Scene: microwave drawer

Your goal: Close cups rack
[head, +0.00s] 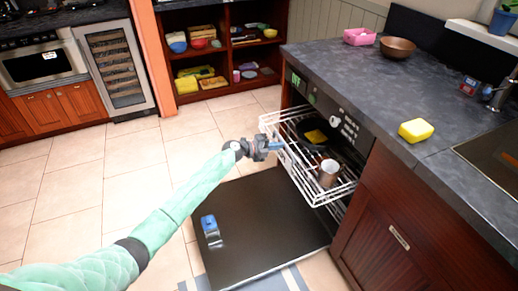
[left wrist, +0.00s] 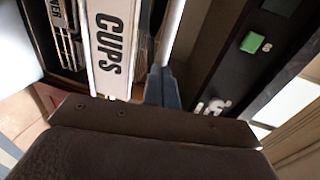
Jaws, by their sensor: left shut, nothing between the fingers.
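The white wire cups rack (head: 350,186) is slid out of the dishwasher (head: 325,103) under the counter. A metallic cup (head: 328,172) stands in it, and a yellow item (head: 316,136) lies farther in. My left gripper (head: 276,145) is at the rack's outer front edge, fingers shut and empty. In the left wrist view, the shut fingers (left wrist: 162,88) are just right of the rack's white label plate reading CUPS (left wrist: 108,50). I cannot tell whether they touch it. My right gripper is not in view.
The dishwasher door (head: 265,235) lies folded down below the rack, with a blue-topped item (head: 210,230) on it. The counter (head: 335,62) above holds a yellow sponge (head: 416,130) and a brown bowl (head: 397,47). The tiled floor at left is clear.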

